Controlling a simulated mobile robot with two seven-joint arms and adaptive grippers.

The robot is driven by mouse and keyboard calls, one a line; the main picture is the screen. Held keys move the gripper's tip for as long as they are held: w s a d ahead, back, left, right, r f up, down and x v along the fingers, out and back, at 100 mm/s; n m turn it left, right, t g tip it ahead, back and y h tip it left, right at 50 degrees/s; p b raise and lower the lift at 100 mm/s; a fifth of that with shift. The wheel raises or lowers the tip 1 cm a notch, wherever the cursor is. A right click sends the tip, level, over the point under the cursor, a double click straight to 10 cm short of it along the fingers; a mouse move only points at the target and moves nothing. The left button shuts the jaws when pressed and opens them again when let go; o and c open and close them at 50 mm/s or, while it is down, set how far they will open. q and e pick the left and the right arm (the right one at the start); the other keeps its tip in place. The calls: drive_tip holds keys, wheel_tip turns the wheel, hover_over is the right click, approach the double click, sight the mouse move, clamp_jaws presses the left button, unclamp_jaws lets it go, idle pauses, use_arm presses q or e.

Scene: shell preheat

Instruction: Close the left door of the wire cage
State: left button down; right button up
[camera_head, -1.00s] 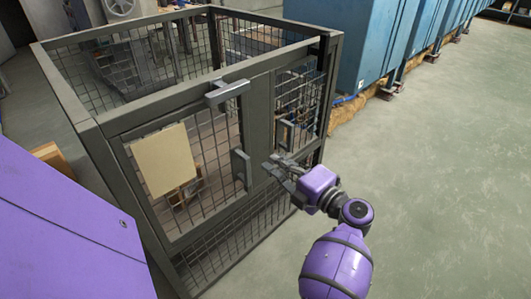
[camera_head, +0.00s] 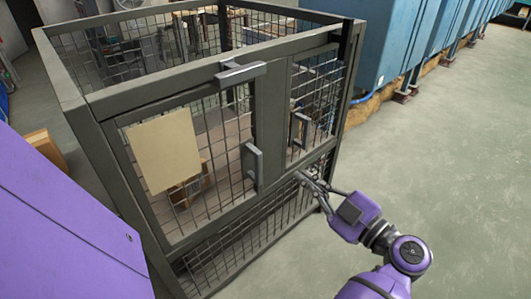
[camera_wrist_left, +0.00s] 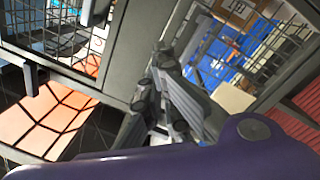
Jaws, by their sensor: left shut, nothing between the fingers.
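The wire cage (camera_head: 100,98) has a dark metal frame and mesh sides. Its left door (camera_head: 218,128) carries a blank tan panel (camera_head: 165,150) and a grey handle (camera_head: 252,166). The door looks in line with the cage front, but any small gap is hard to judge. The right door (camera_head: 318,85) has its own handle (camera_head: 300,130).
A dark T-shaped latch (camera_head: 240,72) sits on the top rail above the left door. Blue cabinets (camera_head: 400,40) stand behind at right. Open green floor (camera_head: 455,150) lies to the right. A cardboard box (camera_head: 45,148) is at the left.

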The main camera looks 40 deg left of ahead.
use_arm(q)
drive_tip(key=m, duration=0.4)
drive_tip(key=m+b, duration=0.3)
drive_tip(key=b, duration=0.1)
approach(259, 145)
drive_tip(key=a, duration=0.4)
drive_tip(key=w+a, duration=0.1)
drive_tip(key=a, duration=0.1)
drive_tip(key=shift+a+r, duration=0.3)
drive_tip(key=shift+a, duration=0.05)
drive_tip(key=shift+g+p, duration=0.3)
drive_tip(key=shift+a+r+p, duration=0.1)
drive_tip(key=shift+r+p, duration=0.1)
drive_tip(key=shift+p, duration=0.15)
drive_tip(key=p, duration=0.2)
drive_tip(key=a+p, duration=0.1)
drive_tip(key=p, duration=0.2)
drive_tip(key=a+g+p, duration=0.1)
drive_tip(key=p, duration=0.1)
drive_tip(key=shift+w+r+n+p, duration=0.25)
drive_tip(key=shift+n+p, duration=0.05)
drive_tip(key=shift+p, duration=0.1)
drive_tip(key=shift+a+f+p, duration=0.1)
drive_tip(key=shift+f+p, duration=0.2)
drive_tip(key=shift+f, duration=0.2)
drive_tip(key=shift+s+a, duration=0.1)
